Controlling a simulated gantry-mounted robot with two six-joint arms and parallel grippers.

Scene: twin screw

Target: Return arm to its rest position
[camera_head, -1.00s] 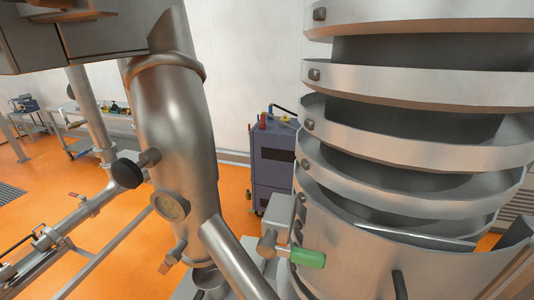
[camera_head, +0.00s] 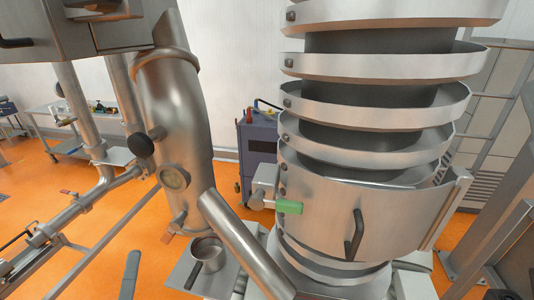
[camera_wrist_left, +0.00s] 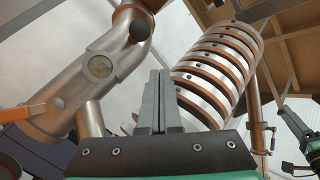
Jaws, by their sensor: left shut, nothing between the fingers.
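My left gripper (camera_head: 132,262) shows only as a narrow grey finger piece rising from the bottom edge of the head view, left of the small steel cup. In the left wrist view its two grey fingers (camera_wrist_left: 158,92) point up side by side, pressed together with nothing between them. They are in front of the ringed column and the steel pipe; I cannot tell the gap to either. The rest of my left arm is hidden in the head view.
A dark blue cabinet (camera_head: 262,150) stands behind.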

